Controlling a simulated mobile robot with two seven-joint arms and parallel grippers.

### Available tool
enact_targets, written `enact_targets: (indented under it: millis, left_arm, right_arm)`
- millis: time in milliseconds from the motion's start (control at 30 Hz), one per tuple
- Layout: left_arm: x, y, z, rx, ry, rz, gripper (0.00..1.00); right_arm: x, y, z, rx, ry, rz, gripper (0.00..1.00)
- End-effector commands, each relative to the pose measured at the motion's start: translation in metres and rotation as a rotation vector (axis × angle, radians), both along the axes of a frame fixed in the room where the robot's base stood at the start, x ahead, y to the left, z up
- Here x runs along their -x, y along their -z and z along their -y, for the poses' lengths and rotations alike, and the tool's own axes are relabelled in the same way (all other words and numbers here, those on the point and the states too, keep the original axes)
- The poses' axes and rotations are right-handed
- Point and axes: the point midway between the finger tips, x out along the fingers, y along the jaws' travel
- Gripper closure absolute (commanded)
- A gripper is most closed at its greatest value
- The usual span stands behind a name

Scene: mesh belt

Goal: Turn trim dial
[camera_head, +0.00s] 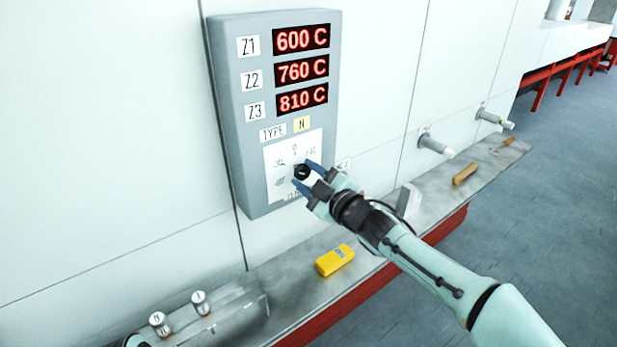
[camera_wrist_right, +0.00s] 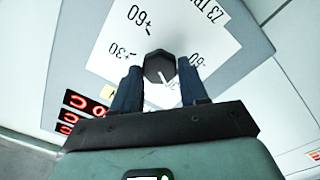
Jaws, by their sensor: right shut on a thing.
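The trim dial (camera_head: 302,171) is a small dark knob on a white scale plate (camera_head: 281,158) low on the grey control panel (camera_head: 229,104). In the right wrist view the dial (camera_wrist_right: 160,66) is a dark faceted knob with a light mark near its lower edge. Upside-down scale numbers such as +60 and +30 surround it. My right gripper (camera_head: 304,175) is shut on the dial, with one blue finger on each side. The fingers hide part of the scale.
Red displays (camera_head: 301,68) read 600, 760 and 810 C, above a TYPE N label. A metal shelf (camera_head: 393,240) below carries a yellow device (camera_head: 335,260) and brownish pieces. Two grey fittings stick out of the wall (camera_head: 432,145) at right. Small metal cylinders (camera_head: 160,322) stand lower left.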

Motion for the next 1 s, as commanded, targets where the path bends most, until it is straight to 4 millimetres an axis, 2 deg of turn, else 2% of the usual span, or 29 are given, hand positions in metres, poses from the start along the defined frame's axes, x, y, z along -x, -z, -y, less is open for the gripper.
enact_targets:
  millis: [267, 300, 367, 767, 867, 1000]
  left_arm:
    - [0.000, 0.000, 0.000, 0.000, 0.000, 0.000, 0.18]
    - [0.000, 0.000, 0.000, 0.000, 0.000, 0.000, 0.18]
    - [0.000, 0.000, 0.000, 0.000, 0.000, 0.000, 0.18]
    - [0.001, 0.002, 0.000, 0.000, 0.000, -0.001, 0.18]
    - [0.003, 0.006, 0.000, 0.000, 0.000, -0.003, 0.18]
    - [0.005, 0.011, 0.000, 0.000, 0.000, -0.006, 0.18]
  right_arm:
    - [0.000, 0.001, 0.000, 0.001, 0.001, -0.002, 0.87]
    - [0.000, 0.001, 0.000, 0.001, 0.001, -0.002, 0.50]
    - [0.000, 0.001, 0.000, 0.001, 0.001, -0.002, 0.31]
    - [0.005, 0.000, 0.005, 0.001, 0.001, -0.001, 0.31]
    - [0.017, 0.000, 0.013, 0.001, 0.002, 0.000, 0.31]
    - [0.041, 0.000, 0.031, 0.002, 0.004, 0.000, 0.31]
